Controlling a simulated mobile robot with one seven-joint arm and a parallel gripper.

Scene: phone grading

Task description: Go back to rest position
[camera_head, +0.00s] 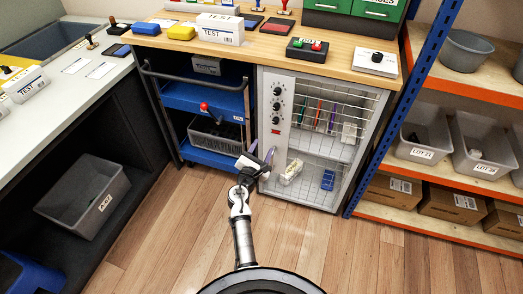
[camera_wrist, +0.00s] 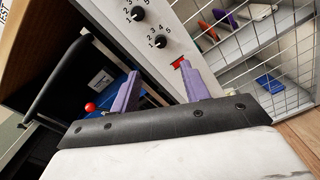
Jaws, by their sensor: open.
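My gripper (camera_head: 257,164) is stretched out in front of the grey cabinet (camera_head: 265,124), near its lower left front edge. In the wrist view its two purple fingers (camera_wrist: 162,90) stand wide apart with nothing between them. Behind the fingers the wrist view shows the cabinet's panel with black dials (camera_wrist: 137,14) and a small red indicator (camera_wrist: 178,62). Whether the fingers touch the cabinet, I cannot tell.
Wire doors (camera_head: 325,145) front the cabinet, with several phones inside. A blue cart (camera_head: 205,98) with a red knob (camera_head: 204,106) stands left. Shelving with a blue post (camera_head: 383,130) and grey bins (camera_head: 418,140) is right. A wooden worktop (camera_head: 350,62) lies above. The wooden floor (camera_head: 330,245) is clear.

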